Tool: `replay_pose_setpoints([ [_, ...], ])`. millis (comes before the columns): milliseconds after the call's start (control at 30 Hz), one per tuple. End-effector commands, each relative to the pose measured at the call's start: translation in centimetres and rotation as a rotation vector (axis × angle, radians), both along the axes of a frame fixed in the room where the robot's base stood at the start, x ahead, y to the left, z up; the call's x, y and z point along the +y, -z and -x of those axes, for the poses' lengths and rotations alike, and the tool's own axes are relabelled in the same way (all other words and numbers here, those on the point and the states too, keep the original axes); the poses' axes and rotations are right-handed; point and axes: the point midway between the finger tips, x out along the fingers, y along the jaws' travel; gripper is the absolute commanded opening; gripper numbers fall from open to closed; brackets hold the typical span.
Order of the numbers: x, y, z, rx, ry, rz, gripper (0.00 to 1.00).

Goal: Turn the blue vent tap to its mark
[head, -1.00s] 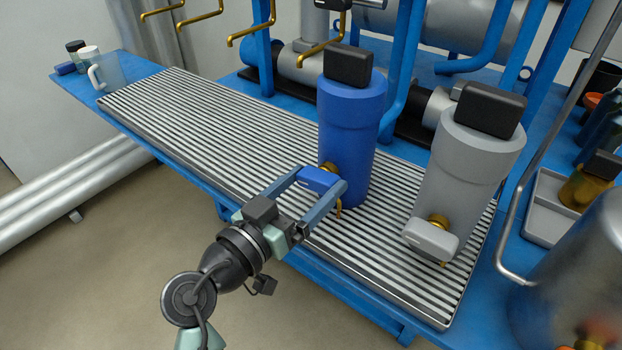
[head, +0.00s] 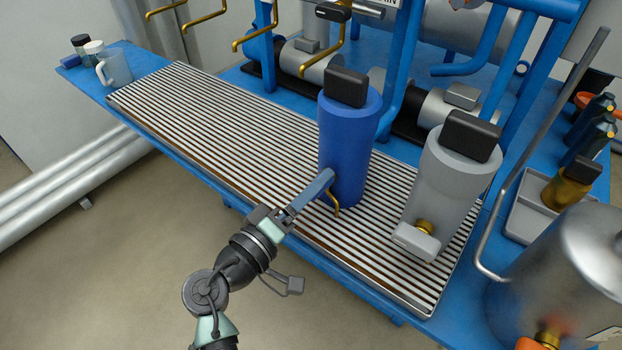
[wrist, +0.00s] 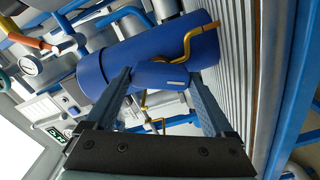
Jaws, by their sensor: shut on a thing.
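The blue canister (head: 346,140) with a black cap stands upright on the slatted grating. Its blue tap handle (wrist: 160,76) is a rounded block with a small white line, seen in the wrist view between my two fingers. My gripper (head: 324,181) is shut on this handle at the canister's lower front. In the head view the near finger hides the handle and the other finger. The brass spout (head: 334,205) hangs below and also shows in the wrist view (wrist: 190,36). I cannot make out a target mark on the canister.
A grey canister (head: 452,180) with its own grey tap handle (head: 415,241) stands to the right on the grating (head: 230,130). A steel tank (head: 560,270) is at the lower right. Pipes and blue posts rise behind. The grating's left part is clear up to a mug (head: 116,68).

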Motion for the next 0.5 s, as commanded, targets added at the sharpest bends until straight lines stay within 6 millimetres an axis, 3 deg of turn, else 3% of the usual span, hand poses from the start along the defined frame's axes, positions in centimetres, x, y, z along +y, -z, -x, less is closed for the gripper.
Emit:
replay_pose_setpoints([
  [500,0.09,-0.04,0.05,0.226,-0.001,0.310,0.32],
])
